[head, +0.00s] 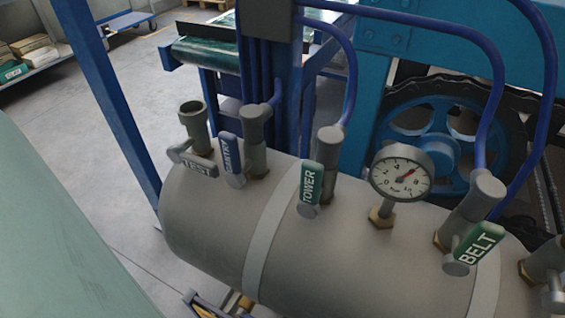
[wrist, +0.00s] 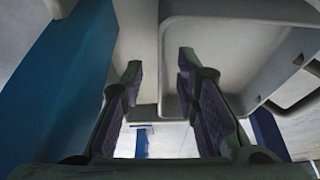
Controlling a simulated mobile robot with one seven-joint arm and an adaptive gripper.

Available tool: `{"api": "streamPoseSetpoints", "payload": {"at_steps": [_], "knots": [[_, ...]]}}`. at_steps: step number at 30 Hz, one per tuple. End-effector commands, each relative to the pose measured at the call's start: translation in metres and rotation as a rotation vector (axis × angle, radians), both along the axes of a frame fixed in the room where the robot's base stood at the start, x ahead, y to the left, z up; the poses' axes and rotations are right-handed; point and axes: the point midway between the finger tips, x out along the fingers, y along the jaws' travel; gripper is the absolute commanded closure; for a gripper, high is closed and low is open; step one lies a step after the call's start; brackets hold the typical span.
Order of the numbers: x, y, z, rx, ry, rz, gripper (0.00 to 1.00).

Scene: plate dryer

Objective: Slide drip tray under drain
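In the wrist view my gripper (wrist: 160,68) is open, its two dark fingers with purple inner pads well apart. A pale grey tray-like piece with a raised, rounded rim (wrist: 240,20) fills the upper right, probably the drip tray. Its left edge shows in the gap between the fingertips, and the right finger covers part of it. I cannot tell whether a finger touches it. The head view shows neither the tray nor my gripper clearly. The drain on the underside of the grey tank (head: 320,265) is hidden there.
On the tank stand a pressure gauge (head: 401,172) and valves with levers, including a green TOWER lever (head: 310,184) and a green BELT lever (head: 474,249). A blue post (head: 108,105) rises left of the tank. Open grey floor (head: 60,125) lies beyond it.

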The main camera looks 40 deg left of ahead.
Motion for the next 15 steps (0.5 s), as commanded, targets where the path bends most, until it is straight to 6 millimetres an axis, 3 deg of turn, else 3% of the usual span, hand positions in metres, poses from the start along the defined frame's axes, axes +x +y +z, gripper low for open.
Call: {"api": "streamPoseSetpoints", "payload": {"at_steps": [1,9,15], "knots": [[0.017,-0.009,0.016,0.009,-0.024,-0.026,0.72],[0.015,-0.029,0.066,0.003,-0.016,-0.018,0.72],[0.014,-0.035,0.085,0.0,-0.011,-0.013,0.72]]}}
